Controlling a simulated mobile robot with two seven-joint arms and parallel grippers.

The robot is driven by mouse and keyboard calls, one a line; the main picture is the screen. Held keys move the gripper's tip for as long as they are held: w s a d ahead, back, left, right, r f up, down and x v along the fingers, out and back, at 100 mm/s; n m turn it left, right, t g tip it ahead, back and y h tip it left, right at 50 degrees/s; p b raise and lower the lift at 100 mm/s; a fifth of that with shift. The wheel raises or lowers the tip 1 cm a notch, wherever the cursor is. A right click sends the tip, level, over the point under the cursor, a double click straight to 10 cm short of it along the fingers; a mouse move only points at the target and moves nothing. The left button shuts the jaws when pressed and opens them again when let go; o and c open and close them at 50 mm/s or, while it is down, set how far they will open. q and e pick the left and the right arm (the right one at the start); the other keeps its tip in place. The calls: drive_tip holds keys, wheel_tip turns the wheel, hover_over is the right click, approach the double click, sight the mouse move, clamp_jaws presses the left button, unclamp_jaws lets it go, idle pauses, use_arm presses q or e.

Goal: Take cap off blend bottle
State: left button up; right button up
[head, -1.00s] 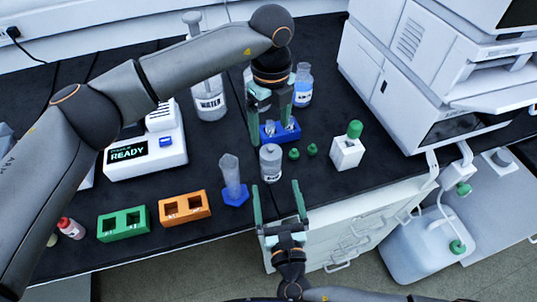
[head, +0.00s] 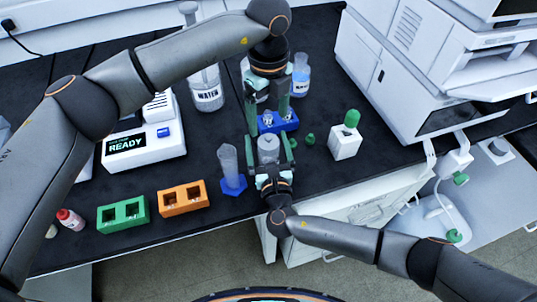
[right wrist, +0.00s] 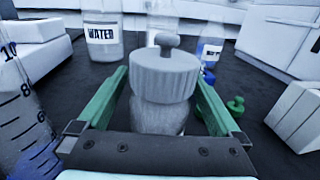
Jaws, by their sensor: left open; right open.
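A small bottle (head: 268,157) with a ribbed grey cap stands upright on the dark bench. Its label is hidden now, so I cannot read whether it says blend. In the right wrist view the cap (right wrist: 165,75) with its top knob is seated on the bottle. My right gripper (head: 270,148) is open, its green fingers on either side of the bottle, with gaps showing beside it. My left gripper (head: 267,118) is open and points down just behind the bottle, near the blue rack (head: 288,122).
Loose green caps (head: 309,140) and a white block with a green cap (head: 346,142) lie to the right. A cylinder on a blue base (head: 232,185) stands close left. The water bottle (head: 207,92) and a blue-liquid bottle (head: 301,77) stand behind.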

sight(269, 138)
clamp_jaws()
idle(0.8)
use_arm(q)
drive_tip(key=shift+o, duration=1)
drive_tip(key=shift+s+r+m, duration=0.1)
drive_tip(key=shift+r+m, duration=0.1)
drive_tip(key=shift+m, duration=0.2)
wheel_tip(269, 138, up, 4)
drive_tip(key=s+m+t, duration=0.1)
drive_tip(key=s+m, duration=0.1)
drive_tip(key=m, duration=0.6)
drive_tip(key=f, duration=0.3)
drive_tip(key=w+f, duration=0.1)
drive_tip(key=f, duration=0.3)
drive_tip(key=w+f, duration=0.1)
drive_tip(key=f, duration=0.3)
drive_tip(key=shift+f, duration=0.25)
